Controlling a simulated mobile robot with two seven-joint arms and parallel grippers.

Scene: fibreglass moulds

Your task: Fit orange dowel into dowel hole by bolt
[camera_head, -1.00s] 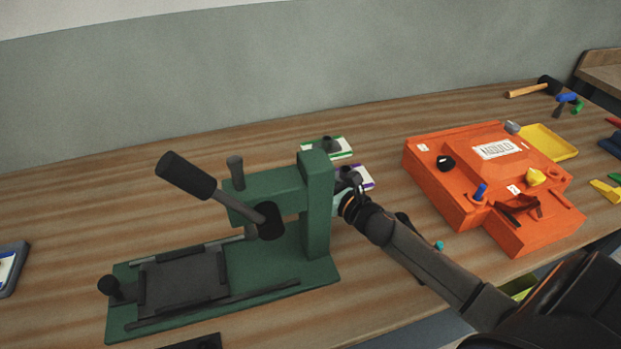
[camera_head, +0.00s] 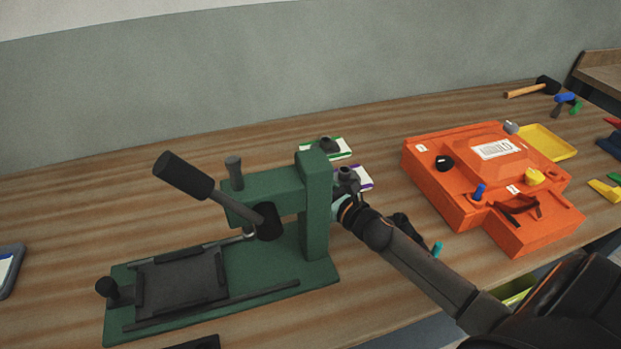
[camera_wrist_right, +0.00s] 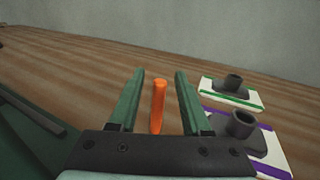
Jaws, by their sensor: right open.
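In the right wrist view the orange dowel (camera_wrist_right: 158,105) shows upright between the two green fingers of my right gripper (camera_wrist_right: 158,100). The fingers are open, with a gap on each side of the dowel. I cannot tell whether its foot touches the table. In the head view my right gripper is mostly hidden behind the green press post, and the dowel is hidden. The orange mould (camera_head: 437,193) lies at the right, with a blue peg (camera_head: 479,192) and a black knob (camera_head: 444,163) on top. I cannot make out the dowel hole or bolt clearly. My left gripper is not in view.
The green press (camera_head: 316,210) with its long lever (camera_head: 184,175) stands beside my right gripper. A green-edged card (camera_head: 314,148) and a purple-edged card (camera_head: 362,181) bear dark sockets near it. A yellow tray (camera_head: 548,142) lies behind the mould. Table between press and mould is partly clear.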

